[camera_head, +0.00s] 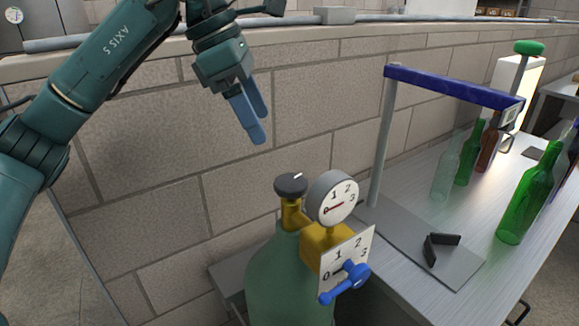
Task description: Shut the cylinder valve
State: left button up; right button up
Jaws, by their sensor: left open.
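The green gas cylinder (287,277) stands beside the bench at the bottom centre, its lower part cut off by the frame. Its cylinder valve has a dark round knob (291,185) with a white mark, on a brass-yellow stem. A round gauge (334,199) sits right of the knob, its red needle near 0. My right gripper does not show.
A metal bench (474,214) on the right bears green bottles (529,196), a brown bottle (488,146), a black bracket (441,246) and a stand with a blue bar (450,86). A block wall (150,205) runs behind the cylinder. The space above the knob is clear.

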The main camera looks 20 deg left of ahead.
aim_at(288, 180)
pick_arm(q)
jog(key=x, duration=1.1)
jog(key=shift+s+d+f+p, duration=0.15)
jog(key=shift+d+f+p, duration=0.05)
jog(key=shift+p, duration=0.1)
jog(key=c, duration=1)
